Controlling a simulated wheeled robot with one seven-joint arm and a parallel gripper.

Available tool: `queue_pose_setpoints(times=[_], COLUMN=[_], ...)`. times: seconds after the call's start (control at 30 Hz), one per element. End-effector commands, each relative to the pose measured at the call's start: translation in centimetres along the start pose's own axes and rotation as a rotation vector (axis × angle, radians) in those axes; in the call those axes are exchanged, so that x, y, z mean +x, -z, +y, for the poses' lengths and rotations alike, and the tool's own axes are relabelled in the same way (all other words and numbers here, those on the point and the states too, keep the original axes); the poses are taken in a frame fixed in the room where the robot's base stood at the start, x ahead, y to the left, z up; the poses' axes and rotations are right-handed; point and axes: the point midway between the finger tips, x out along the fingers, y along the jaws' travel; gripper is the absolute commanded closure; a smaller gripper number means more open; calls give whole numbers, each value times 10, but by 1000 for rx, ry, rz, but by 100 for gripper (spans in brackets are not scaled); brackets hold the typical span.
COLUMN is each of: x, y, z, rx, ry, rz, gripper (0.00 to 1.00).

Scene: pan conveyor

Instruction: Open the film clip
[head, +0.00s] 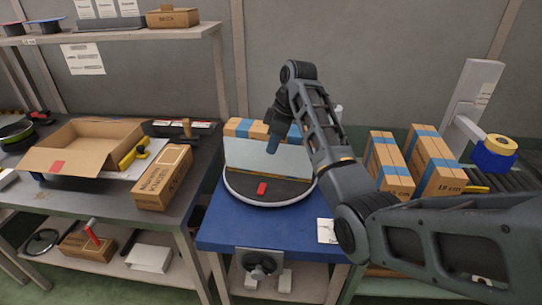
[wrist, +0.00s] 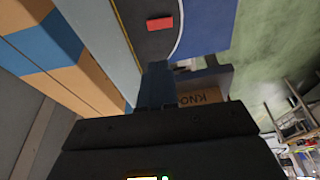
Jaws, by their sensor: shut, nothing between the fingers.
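A small red block (head: 262,188) lies on the dark round turntable (head: 290,193) near its front edge; it may be the film clip, but I cannot tell whether it is open. It also shows at the top of the wrist view (wrist: 160,23). A pale grey upright panel or sheet (head: 262,157) stands behind it, in front of cartons with blue tape (head: 240,127). My gripper (head: 273,146) is shut and empty, pointing down by the top of the panel, behind and above the red block. Its fingers (wrist: 156,82) also show in the wrist view, apart from the block.
The turntable sits on a blue table (head: 218,227). Taped cartons (head: 387,165) and a pale mast (head: 470,100) with a blue-and-yellow roll (head: 494,156) stand at right. A bench at left carries an open box (head: 90,135) and a closed carton (head: 163,177). The turntable's front is clear.

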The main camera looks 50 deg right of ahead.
Motion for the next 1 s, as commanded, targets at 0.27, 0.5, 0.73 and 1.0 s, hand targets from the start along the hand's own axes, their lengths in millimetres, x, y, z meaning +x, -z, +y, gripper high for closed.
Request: queue_pose_setpoints(times=[0.27, 0.5, 0.73, 1.0], x=[-9, -7, 2, 3], y=[14, 11, 0, -2], z=[15, 17, 13, 12], rx=[-9, -5, 11, 17], ry=[-36, -31, -8, 0], rz=[36, 29, 2, -4], gripper=[100, 100, 100, 100])
